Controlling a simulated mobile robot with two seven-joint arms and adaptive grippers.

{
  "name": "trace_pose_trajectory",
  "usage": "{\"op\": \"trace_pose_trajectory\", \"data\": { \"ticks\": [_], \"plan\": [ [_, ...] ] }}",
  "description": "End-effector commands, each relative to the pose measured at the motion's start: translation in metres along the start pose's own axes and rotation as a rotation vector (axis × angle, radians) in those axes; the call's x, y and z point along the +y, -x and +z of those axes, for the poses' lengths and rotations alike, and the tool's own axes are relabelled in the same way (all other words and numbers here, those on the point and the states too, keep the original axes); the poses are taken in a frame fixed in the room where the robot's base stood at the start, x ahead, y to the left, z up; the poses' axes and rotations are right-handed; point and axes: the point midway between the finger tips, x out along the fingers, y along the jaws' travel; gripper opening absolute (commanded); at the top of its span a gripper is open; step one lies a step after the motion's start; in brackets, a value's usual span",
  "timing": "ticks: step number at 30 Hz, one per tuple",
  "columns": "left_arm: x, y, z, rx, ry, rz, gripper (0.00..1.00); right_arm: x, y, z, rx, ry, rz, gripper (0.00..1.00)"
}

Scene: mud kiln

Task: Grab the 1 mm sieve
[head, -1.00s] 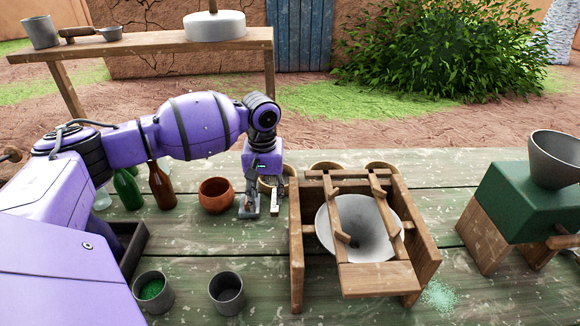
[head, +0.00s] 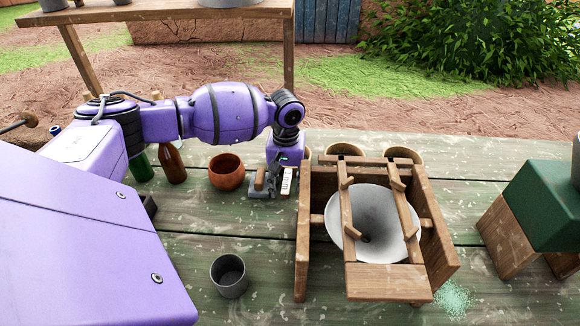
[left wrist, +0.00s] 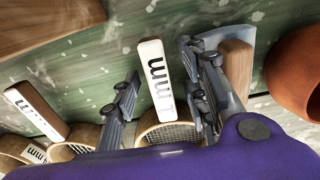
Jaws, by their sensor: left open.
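My left gripper (head: 283,174) points down at the table just left of the wooden frame. In the left wrist view, its fingers (left wrist: 160,76) are open on either side of a white-labelled handle. That handle belongs to a round wooden-rimmed mesh sieve (left wrist: 170,134); its label (left wrist: 158,78) ends in "mm" and the digit looks like a 1. I see space between the left finger and the handle; the right finger is closer, contact unclear. Another labelled sieve (left wrist: 36,110) lies to the left, with a further one partly cut off. My right gripper is out of view.
A wood-handled grey tool (left wrist: 236,68) lies close beside the right finger. A reddish bowl (head: 227,173) stands left of the gripper. The wooden frame (head: 388,282) holding a white bowl (head: 372,222) stands right. A grey cup (head: 229,276) is in front.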

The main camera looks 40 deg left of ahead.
Motion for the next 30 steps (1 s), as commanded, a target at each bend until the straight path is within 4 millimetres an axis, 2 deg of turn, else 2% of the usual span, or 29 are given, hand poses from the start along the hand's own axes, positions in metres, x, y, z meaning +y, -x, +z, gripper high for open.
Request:
{"op": "trace_pose_trajectory", "data": {
  "ticks": [6, 15, 25, 30],
  "plan": [
    [0.0, 0.0, 0.0, 0.001, 0.0, 0.001, 0.39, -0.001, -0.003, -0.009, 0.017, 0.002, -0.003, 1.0],
    [0.0, 0.0, 0.0, 0.001, 0.0, 0.001, 0.0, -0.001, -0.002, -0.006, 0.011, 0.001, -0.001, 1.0],
    [0.0, 0.003, -0.001, 0.002, 0.0, 0.001, 0.0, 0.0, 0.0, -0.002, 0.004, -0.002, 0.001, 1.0],
    [0.001, 0.025, -0.001, 0.004, -0.001, 0.003, 0.0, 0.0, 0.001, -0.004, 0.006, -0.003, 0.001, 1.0]
  ]
}}
